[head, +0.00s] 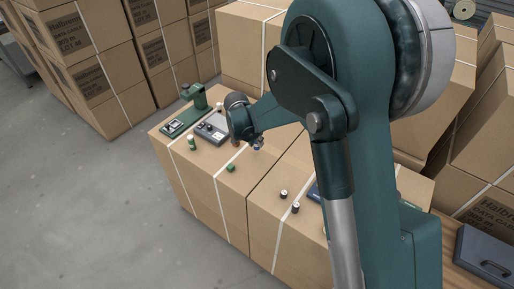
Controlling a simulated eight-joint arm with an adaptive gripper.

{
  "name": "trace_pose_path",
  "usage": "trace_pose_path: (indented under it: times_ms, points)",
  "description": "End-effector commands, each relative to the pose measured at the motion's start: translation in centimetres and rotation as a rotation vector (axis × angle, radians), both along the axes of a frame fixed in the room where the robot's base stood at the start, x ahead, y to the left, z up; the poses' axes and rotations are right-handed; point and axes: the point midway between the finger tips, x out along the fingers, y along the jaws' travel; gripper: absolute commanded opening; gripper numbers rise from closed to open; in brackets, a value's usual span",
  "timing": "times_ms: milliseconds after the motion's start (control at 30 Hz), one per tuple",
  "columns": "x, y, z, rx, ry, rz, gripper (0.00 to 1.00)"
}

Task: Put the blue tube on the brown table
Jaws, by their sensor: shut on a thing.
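My gripper (258,146) is small in the head view, above the strapped cardboard boxes. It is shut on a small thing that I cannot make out. I cannot pick out a blue tube for certain. A dark blue object (314,191) lies on the box top, partly hidden behind my arm. A brown wooden surface (446,232), perhaps the brown table, shows at the lower right, partly hidden by my arm.
On the box top stand a green stand (196,105), a grey device (212,128), a green-and-white tube (191,143), a green block (231,168) and two dark cylinders with pale tops (283,194) (295,208). A dark case (485,258) lies at the lower right.

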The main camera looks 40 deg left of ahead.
Motion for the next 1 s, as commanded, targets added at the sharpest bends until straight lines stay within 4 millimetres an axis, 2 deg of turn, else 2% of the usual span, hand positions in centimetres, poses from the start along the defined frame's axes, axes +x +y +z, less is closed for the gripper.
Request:
trace_pose_path:
  times_ms: [333, 700, 1000]
  points:
    - [0.0, 0.0, -0.3, 0.000, 0.000, 0.000, 0.05]
    - [0.0, 0.0, -3.6, 0.000, 0.000, 0.000, 0.05]
    - [0.0, 0.0, -3.7, 0.000, 0.000, 0.000, 0.05]
